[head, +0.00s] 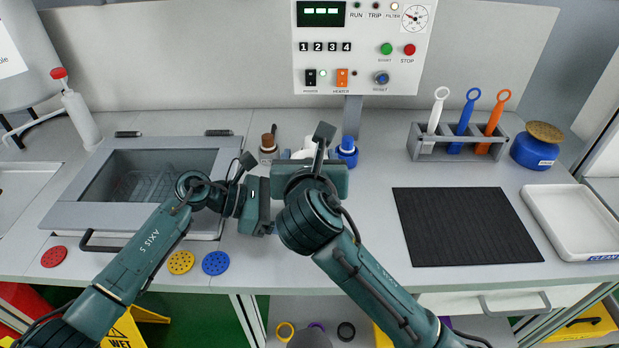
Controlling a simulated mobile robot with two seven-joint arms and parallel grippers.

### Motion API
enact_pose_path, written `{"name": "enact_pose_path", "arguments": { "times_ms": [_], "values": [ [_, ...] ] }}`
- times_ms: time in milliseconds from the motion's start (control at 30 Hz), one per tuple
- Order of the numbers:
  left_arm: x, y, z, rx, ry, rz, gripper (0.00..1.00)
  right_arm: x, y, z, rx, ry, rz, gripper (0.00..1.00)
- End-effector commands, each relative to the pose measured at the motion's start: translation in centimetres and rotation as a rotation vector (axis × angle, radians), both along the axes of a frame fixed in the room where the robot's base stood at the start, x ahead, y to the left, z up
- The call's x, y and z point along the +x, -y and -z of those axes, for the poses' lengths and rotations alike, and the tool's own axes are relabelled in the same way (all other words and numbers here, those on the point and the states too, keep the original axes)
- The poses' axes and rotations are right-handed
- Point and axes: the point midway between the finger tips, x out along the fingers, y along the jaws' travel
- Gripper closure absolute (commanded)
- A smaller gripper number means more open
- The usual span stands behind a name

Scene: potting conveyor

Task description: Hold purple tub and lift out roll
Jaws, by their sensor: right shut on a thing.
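I cannot make out the purple tub or the roll on the bench; my arms and grippers cover the middle. My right gripper (323,142) is over the bench's middle, in front of a partly hidden white thing (308,150). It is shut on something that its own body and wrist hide. My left gripper (248,170) is just left of it, by the right edge of the sunken basin (112,187). The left fingers are seen edge-on, and their gap does not show.
A black mat (465,227), a white tray (540,208) and a rack (427,148) of coloured tools are at right. Red, yellow and blue discs (216,263) lie along the front edge.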

Motion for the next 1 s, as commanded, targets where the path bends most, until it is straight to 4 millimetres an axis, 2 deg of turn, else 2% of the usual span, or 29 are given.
{"name": "enact_pose_path", "arguments": {
  "times_ms": [33,200,567,600,867,1000],
  "values": [
    [0.0,0.0,0.0,0.000,0.000,0.000,0.48,0.1,0.0,-1.3,0.002,0.006,0.000,0.66],
    [0.0,0.0,0.0,0.000,0.000,0.000,0.48,0.0,0.0,-3.5,0.000,0.003,0.000,0.66],
    [0.0,0.0,0.0,0.000,0.000,0.000,0.48,0.0,0.0,-4.1,-0.001,0.000,0.000,0.66],
    [0.0,0.0,0.0,0.000,0.000,0.000,0.29,0.0,0.0,-4.1,-0.001,0.000,0.000,0.66],
    [0.0,0.0,0.0,0.000,0.000,0.000,0.07,0.0,0.0,-4.1,-0.001,0.000,0.001,0.66],
    [0.0,0.0,0.0,0.000,0.000,0.000,0.07,0.0,0.0,-4.1,-0.001,0.000,0.001,0.66]
  ]
}}
